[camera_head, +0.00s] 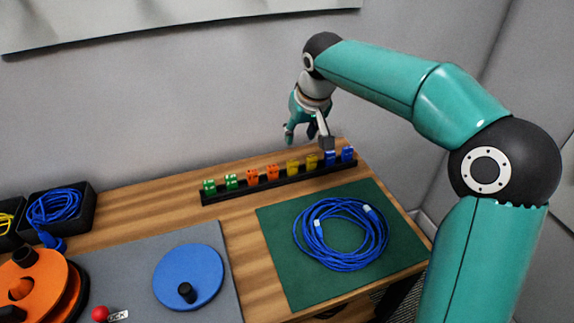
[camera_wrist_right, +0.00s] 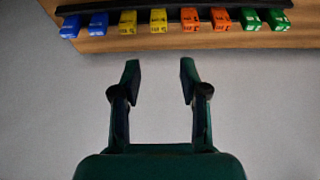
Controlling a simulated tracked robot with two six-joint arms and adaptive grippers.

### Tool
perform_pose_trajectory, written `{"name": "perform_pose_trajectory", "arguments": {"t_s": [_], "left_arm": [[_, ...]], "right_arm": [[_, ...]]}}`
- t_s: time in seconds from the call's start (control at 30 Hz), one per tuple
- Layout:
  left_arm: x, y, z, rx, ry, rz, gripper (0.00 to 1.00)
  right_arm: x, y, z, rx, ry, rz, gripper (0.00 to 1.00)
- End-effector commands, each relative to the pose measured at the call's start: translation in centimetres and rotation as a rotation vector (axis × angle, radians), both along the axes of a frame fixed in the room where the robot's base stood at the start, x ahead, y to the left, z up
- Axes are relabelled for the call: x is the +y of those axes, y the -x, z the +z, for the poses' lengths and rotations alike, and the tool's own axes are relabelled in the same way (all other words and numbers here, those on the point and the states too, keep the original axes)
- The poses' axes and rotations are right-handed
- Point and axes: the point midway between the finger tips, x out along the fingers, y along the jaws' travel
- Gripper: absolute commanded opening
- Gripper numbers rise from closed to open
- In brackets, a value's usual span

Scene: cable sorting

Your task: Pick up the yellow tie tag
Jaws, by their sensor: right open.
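Two yellow tie tags stand side by side in the black rack (camera_head: 222,195), one on the left (camera_head: 292,167) and one on the right (camera_head: 311,162). In the right wrist view they show at the top, as one yellow tag (camera_wrist_right: 128,22) and another yellow tag (camera_wrist_right: 158,20). My right gripper (camera_head: 307,139) is open and empty, above and behind the rack near the yellow and blue tags. In the right wrist view its fingers (camera_wrist_right: 160,68) are apart, with the yellow tags beyond the tips. My left gripper is not in view.
Green tags (camera_head: 231,182), orange tags (camera_head: 272,173) and blue tags (camera_head: 347,154) share the rack. A coiled blue cable (camera_head: 376,248) lies on a green mat (camera_head: 283,272). Black bins (camera_head: 87,219) with cables stand left. A wall is close behind the table (camera_head: 150,207).

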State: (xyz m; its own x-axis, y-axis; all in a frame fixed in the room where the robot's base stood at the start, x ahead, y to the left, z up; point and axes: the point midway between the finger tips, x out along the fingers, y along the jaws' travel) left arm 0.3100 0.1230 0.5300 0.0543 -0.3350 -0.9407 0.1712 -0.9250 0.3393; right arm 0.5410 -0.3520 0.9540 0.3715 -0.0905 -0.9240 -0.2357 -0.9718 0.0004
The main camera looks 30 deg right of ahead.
Motion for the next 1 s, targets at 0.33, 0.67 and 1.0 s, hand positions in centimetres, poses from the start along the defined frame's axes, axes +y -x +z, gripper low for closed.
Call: {"name": "perform_pose_trajectory", "arguments": {"t_s": [0.33, 0.67, 1.0], "left_arm": [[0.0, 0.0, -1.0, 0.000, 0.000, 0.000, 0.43], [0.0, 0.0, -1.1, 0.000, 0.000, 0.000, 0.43], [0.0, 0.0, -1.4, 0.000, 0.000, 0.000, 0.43]], "right_arm": [[-0.5, -2.8, -7.0, 0.005, -0.001, 0.003, 0.44], [-0.8, -4.0, -9.8, 0.001, 0.000, 0.003, 0.44], [-1.3, -5.0, -13.9, 0.004, -0.001, 0.004, 0.44]]}}
